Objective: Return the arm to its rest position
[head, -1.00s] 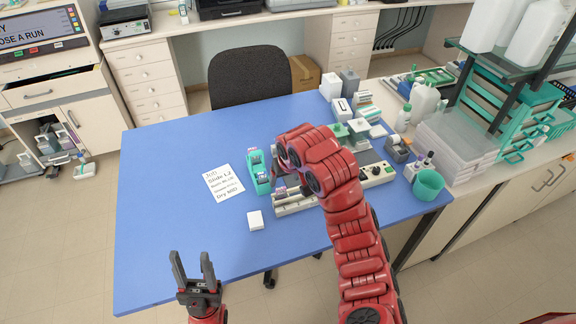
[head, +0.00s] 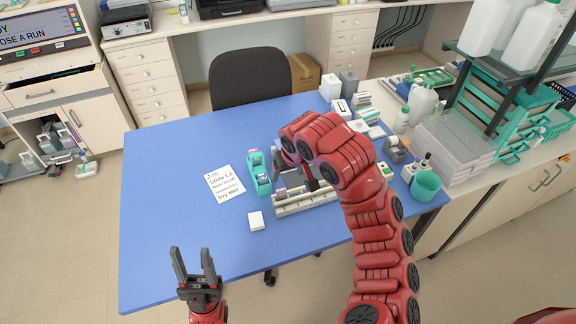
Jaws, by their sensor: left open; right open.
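My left gripper (head: 193,264) is open and empty, fingers pointing up, in front of the table's near left edge. My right arm (head: 375,215) comes in from the lower right and bends over the right part of the blue table. My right gripper (head: 281,158) is mostly hidden behind its own wrist; a dark part of it shows just behind a grey-white staining rack (head: 307,201). I cannot make out anything held in it.
A teal slide holder (head: 260,180), a job note (head: 224,183) and a small white block (head: 256,220) lie on the blue table (head: 165,220). A teal cup (head: 425,185), bottles and boxes crowd the right side. The table's left half is mostly clear.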

